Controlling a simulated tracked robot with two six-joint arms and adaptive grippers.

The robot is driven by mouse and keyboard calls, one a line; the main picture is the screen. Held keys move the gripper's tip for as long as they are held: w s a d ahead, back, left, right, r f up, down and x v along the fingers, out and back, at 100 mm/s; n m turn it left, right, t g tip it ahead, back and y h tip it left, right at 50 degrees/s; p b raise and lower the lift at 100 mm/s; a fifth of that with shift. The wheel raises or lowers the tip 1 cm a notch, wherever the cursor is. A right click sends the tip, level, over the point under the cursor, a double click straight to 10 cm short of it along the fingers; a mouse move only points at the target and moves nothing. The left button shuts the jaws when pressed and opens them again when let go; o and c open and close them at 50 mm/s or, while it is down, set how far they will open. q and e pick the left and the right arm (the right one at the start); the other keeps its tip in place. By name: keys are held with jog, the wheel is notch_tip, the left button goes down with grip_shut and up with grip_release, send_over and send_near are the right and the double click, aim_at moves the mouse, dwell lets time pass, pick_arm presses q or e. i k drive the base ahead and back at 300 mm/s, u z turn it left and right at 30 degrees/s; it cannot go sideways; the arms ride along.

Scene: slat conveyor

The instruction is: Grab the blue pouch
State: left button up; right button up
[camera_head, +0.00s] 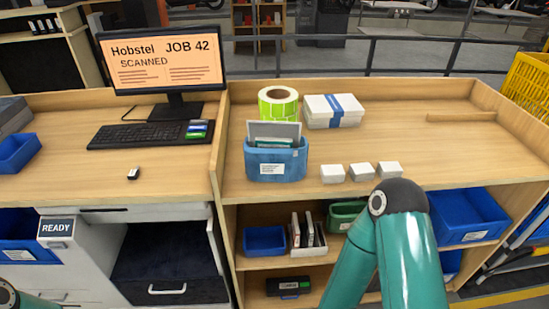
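The blue pouch (277,167) stands upright on the right-hand wooden bench, near its front left corner. It has a white label on its front, and grey and green flat items stick up out of its open top. My teal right arm rises from the bottom right, with its elbow in front of the bench edge. Only a small part of my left arm shows at the bottom left corner. Neither gripper is in view.
A green label roll (265,103) stands close behind the pouch, and a white box with a blue band (333,110) is behind right. Several small white blocks (361,172) lie right of it. A low divider (219,130) runs left of it. The bench's right side is mostly clear.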

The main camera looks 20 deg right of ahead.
aim_at(280, 166)
jog(key=z, duration=0.4)
jog(key=i, duration=0.2)
jog(key=u, duration=2.85)
jog(key=k, duration=0.45)
jog(key=z, duration=1.6)
jog(key=k, duration=0.3)
jog(key=z, duration=0.15)
jog(key=i, duration=0.5)
jog(key=z, duration=0.15)
